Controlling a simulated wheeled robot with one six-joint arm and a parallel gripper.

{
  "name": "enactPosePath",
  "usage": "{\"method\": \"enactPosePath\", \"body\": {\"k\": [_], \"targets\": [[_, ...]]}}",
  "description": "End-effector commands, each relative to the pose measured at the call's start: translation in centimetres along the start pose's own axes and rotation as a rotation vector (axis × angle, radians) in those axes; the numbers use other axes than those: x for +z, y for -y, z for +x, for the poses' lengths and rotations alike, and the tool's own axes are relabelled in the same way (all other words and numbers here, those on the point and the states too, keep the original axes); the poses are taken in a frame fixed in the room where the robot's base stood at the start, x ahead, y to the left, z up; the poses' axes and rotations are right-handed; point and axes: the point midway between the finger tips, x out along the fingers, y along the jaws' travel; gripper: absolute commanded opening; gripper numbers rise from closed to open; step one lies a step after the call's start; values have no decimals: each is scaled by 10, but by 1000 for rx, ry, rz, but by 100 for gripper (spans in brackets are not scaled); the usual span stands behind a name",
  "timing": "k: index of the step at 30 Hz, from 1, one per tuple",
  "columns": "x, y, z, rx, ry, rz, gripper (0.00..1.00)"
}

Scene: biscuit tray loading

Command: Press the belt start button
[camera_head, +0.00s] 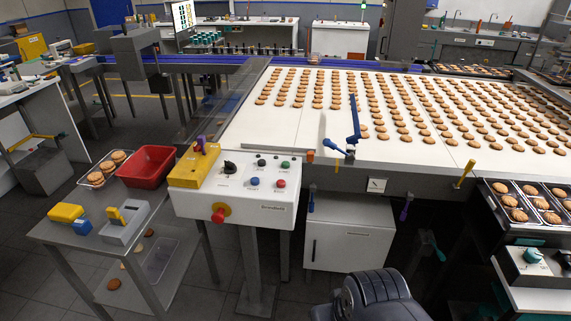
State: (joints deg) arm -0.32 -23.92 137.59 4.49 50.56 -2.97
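A white control box (240,208) stands on a grey post in front of the wide white belt. Its top holds a green button (285,164), a red button (281,183), a blue button (255,181) and a black one (261,162). A black rotary knob (229,168) is left of them. A red mushroom button on a yellow collar (218,214) is on the front face. The labels are too small to read, so I cannot tell which is marked belt start. A dark grey part of my arm shows at the bottom, right of the box; my gripper is not in view.
The belt (315,130) carries many rows of biscuits. A yellow block (196,168) sits on the box's left end. A side table (90,230) with a red tray (146,166) stands left. A white cabinet (348,246) is under the belt; biscuit trays (533,226) stand right.

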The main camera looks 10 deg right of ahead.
Motion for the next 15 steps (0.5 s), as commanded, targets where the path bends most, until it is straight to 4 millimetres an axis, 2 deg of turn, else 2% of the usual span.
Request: {"method": "enactPosePath", "body": {"k": [2, 15], "targets": [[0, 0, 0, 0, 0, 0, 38], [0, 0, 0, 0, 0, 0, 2]]}}
